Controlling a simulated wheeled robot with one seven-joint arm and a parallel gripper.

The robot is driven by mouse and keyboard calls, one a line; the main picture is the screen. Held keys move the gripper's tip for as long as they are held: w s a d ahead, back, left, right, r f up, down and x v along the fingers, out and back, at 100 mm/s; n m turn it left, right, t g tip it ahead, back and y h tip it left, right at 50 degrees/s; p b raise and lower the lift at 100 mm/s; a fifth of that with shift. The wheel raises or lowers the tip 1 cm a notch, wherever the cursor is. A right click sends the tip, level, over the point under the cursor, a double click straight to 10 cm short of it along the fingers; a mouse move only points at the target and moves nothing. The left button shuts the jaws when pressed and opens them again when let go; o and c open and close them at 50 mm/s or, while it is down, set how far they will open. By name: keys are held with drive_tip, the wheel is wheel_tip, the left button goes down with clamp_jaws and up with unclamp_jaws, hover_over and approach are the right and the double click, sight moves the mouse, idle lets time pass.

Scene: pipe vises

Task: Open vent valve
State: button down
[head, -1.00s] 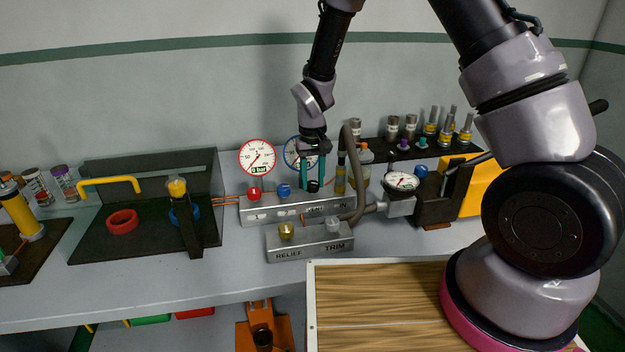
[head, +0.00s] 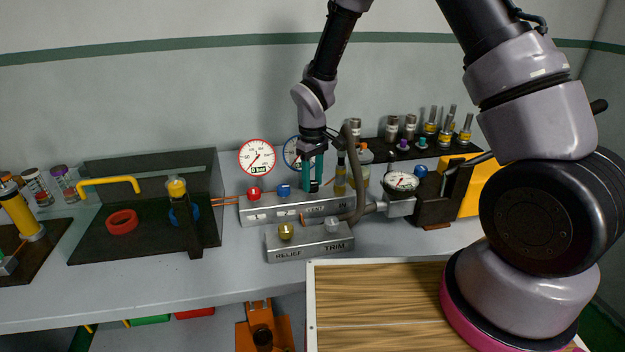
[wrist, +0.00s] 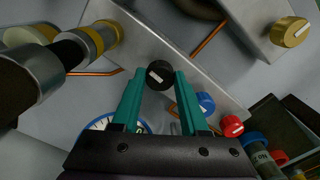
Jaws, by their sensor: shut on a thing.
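My gripper (head: 313,174) points down at the long grey valve block (head: 271,210) on the bench. Its teal fingers are shut on the black knob (wrist: 159,75), one finger on each side in the wrist view. A short white mark shows on the knob. The blue knob (head: 284,191) and the red knob (head: 253,193) stand to the left of it on the same block. Lettering on the block's front by the black knob is too blurred to read fully.
The RELIEF and TRIM block (head: 310,246) with a gold knob (head: 286,231) stands in front. A grey pipe (head: 357,185) rises close to the right of my gripper. A red-rimmed gauge (head: 257,157) and a blue-rimmed gauge (head: 290,150) are behind.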

sight(313, 183)
drive_tip(key=shift+c, duration=2.1)
unclamp_jaws()
wheel_tip(313, 183, up, 11)
drive_tip(key=shift+f, duration=0.1)
